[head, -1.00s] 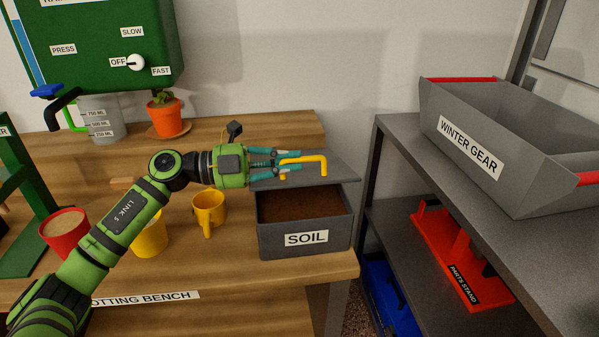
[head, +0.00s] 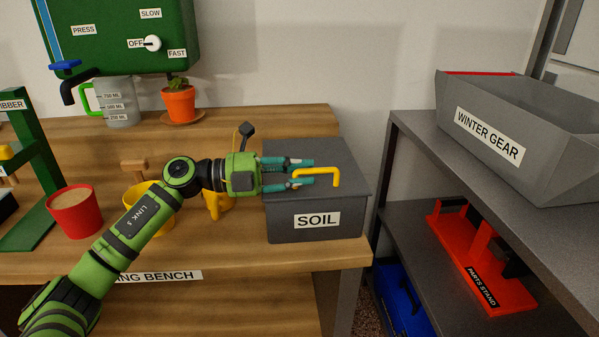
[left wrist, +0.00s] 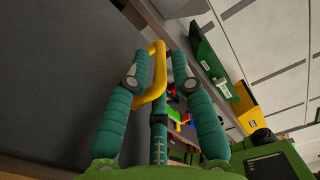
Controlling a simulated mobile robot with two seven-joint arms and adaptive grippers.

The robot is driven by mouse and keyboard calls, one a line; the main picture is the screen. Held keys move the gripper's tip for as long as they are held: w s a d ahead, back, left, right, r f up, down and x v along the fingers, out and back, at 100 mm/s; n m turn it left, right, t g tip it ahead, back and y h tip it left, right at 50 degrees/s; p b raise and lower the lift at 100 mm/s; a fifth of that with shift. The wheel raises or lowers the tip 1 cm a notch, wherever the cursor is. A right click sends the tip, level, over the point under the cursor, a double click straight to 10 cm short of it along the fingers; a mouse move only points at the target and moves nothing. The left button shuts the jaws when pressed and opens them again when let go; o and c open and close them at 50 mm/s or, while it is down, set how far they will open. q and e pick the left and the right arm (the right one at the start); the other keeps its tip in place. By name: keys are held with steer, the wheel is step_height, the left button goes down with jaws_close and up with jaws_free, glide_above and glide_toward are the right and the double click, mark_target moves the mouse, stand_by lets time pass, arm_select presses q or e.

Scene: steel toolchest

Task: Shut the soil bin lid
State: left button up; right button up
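The grey soil bin (head: 352,226) stands at the right end of the wooden bench, with a SOIL label on its front. Its grey lid (head: 340,152) lies over the top and hides the soil. A yellow handle (head: 337,178) sticks up from the lid; it also shows in the left wrist view (left wrist: 160,68). My left gripper (head: 313,171) is just above the lid at the handle. Its teal fingers are spread, with part of the handle between them in the left wrist view (left wrist: 155,85). Whether a finger touches the handle is unclear. My right gripper is not in view.
A yellow mug (head: 218,204) is partly hidden behind my left arm, left of the bin. A red pot (head: 75,212) and a potted plant (head: 180,104) stand farther left. A grey shelf (head: 415,128) with a WINTER GEAR bin (head: 520,115) is to the right.

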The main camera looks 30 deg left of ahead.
arm_select(q)
steer(key=shift+f, duration=0.1)
steer(key=shift+s+a, duration=0.2)
steer(key=shift+a, duration=0.05)
steer(key=v, duration=1.1)
steer(key=shift+a, duration=0.15)
steer(key=shift+s, duration=0.1)
